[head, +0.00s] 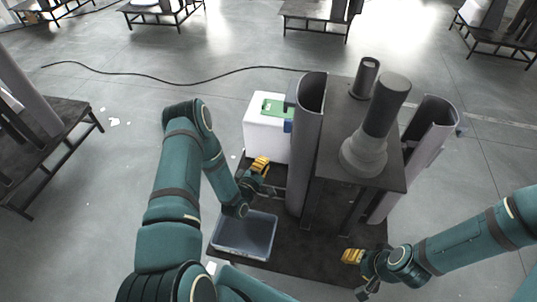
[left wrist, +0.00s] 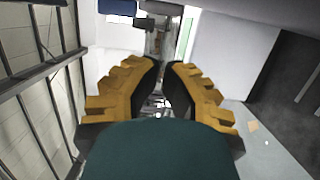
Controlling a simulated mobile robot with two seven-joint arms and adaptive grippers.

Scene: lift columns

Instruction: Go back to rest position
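My left gripper (head: 260,165) is in the middle of the head view, beside the front of a white box and above the back of a clear tray. My right gripper (head: 352,257) is at the lower right of the head view, near the right front edge of the dark platform. It looks empty, but its fingers are too small to tell whether they are apart.
The white box (head: 264,128) with a green top stands left of a tall grey column (head: 306,130). The clear tray (head: 244,233) lies on the dark platform (head: 305,258). A dark stand (head: 335,160) carries a grey cylinder (head: 385,105). Open floor lies left of the box.

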